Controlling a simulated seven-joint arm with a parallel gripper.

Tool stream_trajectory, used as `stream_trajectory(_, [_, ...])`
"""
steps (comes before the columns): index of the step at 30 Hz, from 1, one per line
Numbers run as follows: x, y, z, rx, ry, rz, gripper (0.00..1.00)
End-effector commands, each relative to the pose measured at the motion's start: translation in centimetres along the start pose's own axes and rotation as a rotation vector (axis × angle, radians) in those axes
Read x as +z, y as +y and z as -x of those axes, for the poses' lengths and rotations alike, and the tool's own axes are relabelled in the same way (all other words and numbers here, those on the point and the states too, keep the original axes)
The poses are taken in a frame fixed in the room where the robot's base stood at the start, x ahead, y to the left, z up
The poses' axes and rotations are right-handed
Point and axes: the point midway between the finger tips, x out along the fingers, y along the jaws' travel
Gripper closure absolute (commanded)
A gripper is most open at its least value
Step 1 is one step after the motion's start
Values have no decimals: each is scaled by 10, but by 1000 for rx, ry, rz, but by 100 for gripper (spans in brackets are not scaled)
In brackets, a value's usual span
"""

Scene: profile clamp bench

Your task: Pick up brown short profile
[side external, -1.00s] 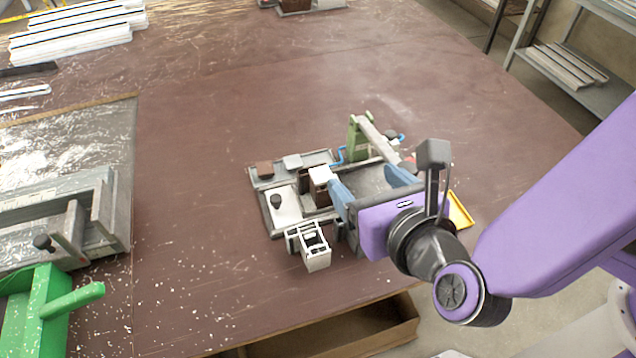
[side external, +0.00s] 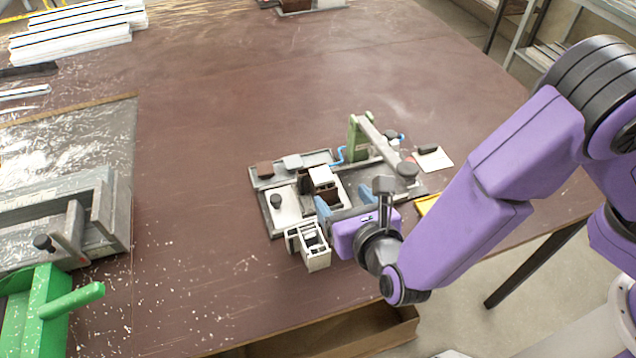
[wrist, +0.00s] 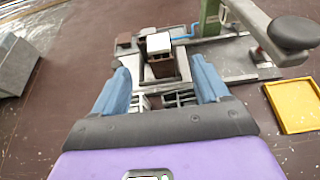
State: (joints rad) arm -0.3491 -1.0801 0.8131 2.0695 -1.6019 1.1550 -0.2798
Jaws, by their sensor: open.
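A short brown block with a white top (side external: 322,178) stands in the grey clamp fixture (side external: 285,212). In the wrist view its brown side (wrist: 164,66) shows between my fingertips, beyond them. My gripper (side external: 344,199) is open, its two blue fingers spread and nothing held between them. It also shows in the wrist view (wrist: 160,68). A white hollow profile (side external: 316,250) stands at the fixture's front, beside my gripper. In the wrist view, hollow profile ends (wrist: 180,99) show low between the fingers. I cannot tell whether a finger touches anything.
A green clamp post (side external: 358,138) with a grey lever arm and dark knob (side external: 407,169) rises behind my gripper. A yellow tray (wrist: 296,105) lies to the right. A small brown pad (side external: 264,169) sits on the fixture's back left.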

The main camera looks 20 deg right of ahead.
Motion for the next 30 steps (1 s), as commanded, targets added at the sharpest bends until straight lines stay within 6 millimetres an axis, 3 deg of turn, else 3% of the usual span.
stream_trajectory(6, [0,-1,-38,-4,0,0,26])
stream_trajectory(14, [-1,0,-56,-1,0,2,26])
stream_trajectory(24, [-6,2,-98,-3,0,-1,26])
stream_trajectory(30, [-6,2,-104,0,0,1,26])
